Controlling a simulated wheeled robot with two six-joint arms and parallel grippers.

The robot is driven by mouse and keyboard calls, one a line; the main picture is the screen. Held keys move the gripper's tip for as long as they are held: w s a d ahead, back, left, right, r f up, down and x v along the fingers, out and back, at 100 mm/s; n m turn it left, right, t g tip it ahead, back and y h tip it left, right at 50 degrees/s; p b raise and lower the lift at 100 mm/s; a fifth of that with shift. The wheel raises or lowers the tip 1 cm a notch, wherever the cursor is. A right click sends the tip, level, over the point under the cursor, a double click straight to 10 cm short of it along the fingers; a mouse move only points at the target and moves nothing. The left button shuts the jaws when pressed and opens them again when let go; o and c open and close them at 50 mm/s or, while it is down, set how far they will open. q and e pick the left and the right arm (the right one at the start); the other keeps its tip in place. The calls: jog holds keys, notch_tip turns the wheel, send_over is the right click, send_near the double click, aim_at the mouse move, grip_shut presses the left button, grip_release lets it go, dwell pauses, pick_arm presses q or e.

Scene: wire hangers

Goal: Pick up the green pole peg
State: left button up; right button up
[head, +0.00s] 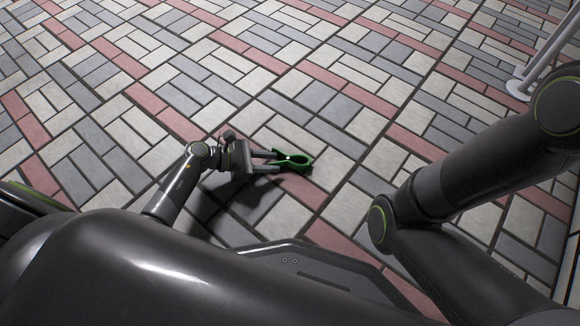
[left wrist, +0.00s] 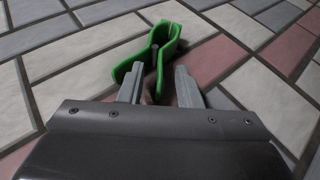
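The green pole peg (head: 301,163) lies on the paved ground in the middle of the head view, in front of my left gripper. My left gripper (head: 278,161) is low over the paving with its two grey fingers apart. In the left wrist view the peg (left wrist: 172,37) shows its curved jaws beyond the fingertips. Part of its near end reaches between the fingers of the left gripper (left wrist: 160,67). A gap shows between the peg and the right-hand finger; I cannot tell whether the left-hand finger touches the peg. My right gripper is out of view.
The ground is flat paving (head: 330,60) in grey, white and red bricks, clear around the peg. A light metal pole with a foot (head: 520,88) stands at the upper right. My right arm fills the right side of the head view.

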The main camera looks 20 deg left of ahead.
pick_arm(q)
jog(key=shift+c, duration=0.4)
grip_shut()
jog(key=shift+r, duration=0.1)
notch_tip(320, 180, up, 10)
jog(key=p, duration=0.7)
